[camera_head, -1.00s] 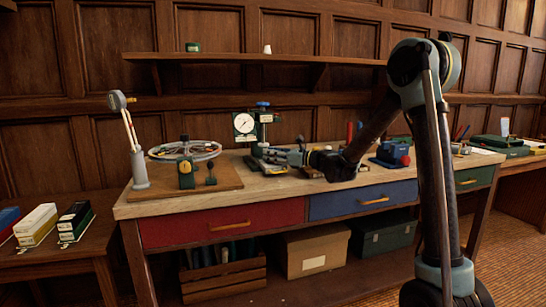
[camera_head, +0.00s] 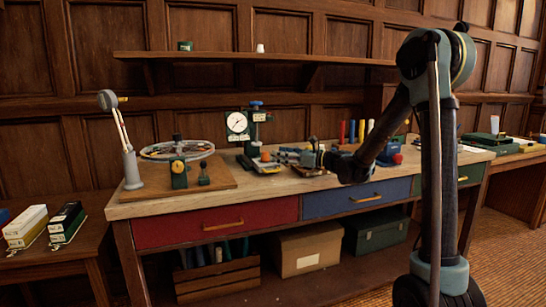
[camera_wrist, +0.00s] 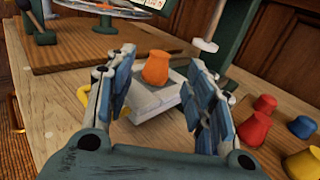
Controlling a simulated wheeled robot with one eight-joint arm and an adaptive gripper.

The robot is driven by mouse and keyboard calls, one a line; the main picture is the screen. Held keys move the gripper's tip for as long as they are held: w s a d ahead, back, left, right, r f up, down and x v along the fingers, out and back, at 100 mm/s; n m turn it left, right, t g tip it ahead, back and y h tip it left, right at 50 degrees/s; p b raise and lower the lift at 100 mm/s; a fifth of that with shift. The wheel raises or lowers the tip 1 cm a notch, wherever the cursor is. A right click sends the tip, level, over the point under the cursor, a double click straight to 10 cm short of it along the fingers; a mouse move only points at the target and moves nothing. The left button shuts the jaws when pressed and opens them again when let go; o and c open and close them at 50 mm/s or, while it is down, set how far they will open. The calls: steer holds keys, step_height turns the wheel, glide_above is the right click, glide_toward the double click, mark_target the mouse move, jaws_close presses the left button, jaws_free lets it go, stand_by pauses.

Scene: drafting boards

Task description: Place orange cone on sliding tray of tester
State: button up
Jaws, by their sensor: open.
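The orange cone (camera_wrist: 156,68) stands upright on a grey pad on a low white block (camera_wrist: 155,101) in the wrist view. This block has a yellow handle at its left and looks like the tester's sliding tray. The tester (camera_head: 254,135) is a green stand with a round dial; part of its stand (camera_wrist: 205,50) shows behind the cone. My gripper (camera_wrist: 157,56) is open, its blue-grey pads left and right of the cone in the picture and clear of it. In the head view my gripper (camera_head: 292,156) is right of the tester's base.
A wooden board (camera_head: 190,192) with a gauge and a wheel lies left of the tester. The bench front strip is clear.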

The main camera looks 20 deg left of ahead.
steer(key=shift+s+d, duration=0.2)
steer(key=shift+d, duration=0.85)
steer(key=shift+s+d, duration=0.2)
steer(key=shift+d, duration=0.8)
steer(key=s+d+f+n+h, duration=0.6)
steer(key=s+d, duration=0.4)
steer(key=d, duration=0.4)
steer(key=s+d+f+n+h, duration=0.6)
steer(key=s+d, duration=0.5)
steer(key=d, duration=0.3)
steer(key=s+d+f+n+h, duration=0.5)
steer(key=s+d+f+n, duration=0.3)
steer(key=s+d, duration=0.3)
steer(key=d, duration=0.3)
steer(key=shift+d+f+g+h, duration=0.2)
steer(key=shift+g+h, duration=0.1)
steer(key=shift+h, duration=0.1)
steer(key=shift+w+f, duration=0.2)
steer(key=shift+w, duration=0.2)
steer(key=shift+c, duration=0.3)
